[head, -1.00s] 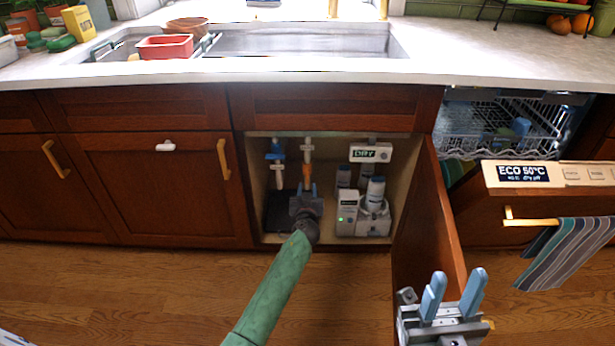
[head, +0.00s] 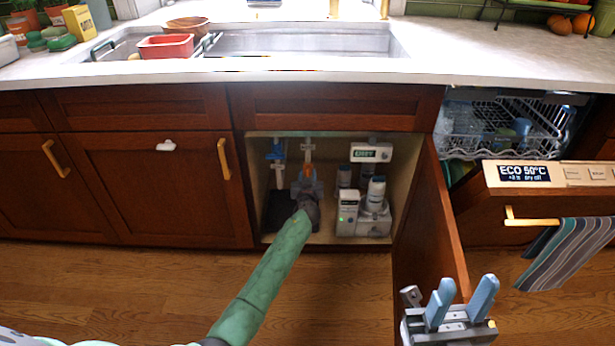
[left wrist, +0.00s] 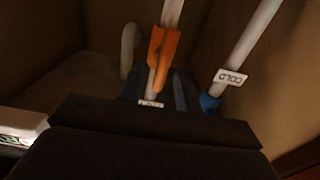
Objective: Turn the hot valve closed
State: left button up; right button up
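The orange hot valve handle (head: 308,168) is on a white pipe in the open cabinet under the sink. In the left wrist view the orange handle (left wrist: 161,52) lies roughly along its pipe, above a partly hidden label (left wrist: 151,104). My left gripper (head: 307,182) is just below and in front of the handle. Its fingers look apart, one on each side of the hot pipe; contact cannot be told. The blue cold valve (head: 277,151) is to the left; its COLD tag (left wrist: 232,77) shows in the wrist view. My right gripper (head: 464,294) is open and empty.
The open cabinet door (head: 430,225) is on the right, beside the open dishwasher (head: 510,125). The floor in front is clear.

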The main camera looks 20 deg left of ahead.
pick_arm(q)
grip_shut()
